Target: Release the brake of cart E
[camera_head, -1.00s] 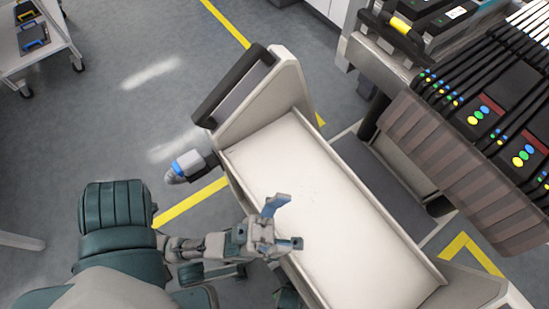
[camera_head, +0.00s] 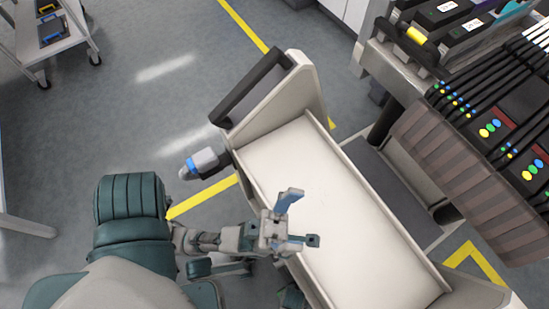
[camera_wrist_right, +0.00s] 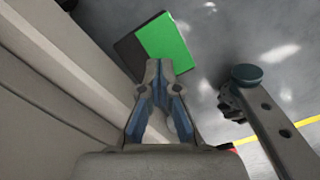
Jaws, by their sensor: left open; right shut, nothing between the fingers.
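A pale cart with a flat white shelf (camera_head: 310,190) and a black handle (camera_head: 250,88) stands in the middle of the head view; no letter shows on it. My left gripper (camera_head: 299,219) is open and empty, in front of the shelf in the picture. In the right wrist view, my right gripper (camera_wrist_right: 164,68) is shut and empty, with its tips meeting. Just beyond its tips is a flat plate with a green part (camera_wrist_right: 170,48) and a dark part (camera_wrist_right: 132,55). I cannot tell whether the tips touch it.
A grey part with a blue band (camera_head: 203,161) is beside the cart's left side. A rack of black feeders (camera_head: 490,110) stands to the right. Another trolley (camera_head: 55,55) stands at the upper left. A pale panel (camera_wrist_right: 60,90) fills the wrist view's left; a grey bar (camera_wrist_right: 272,125) is at right.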

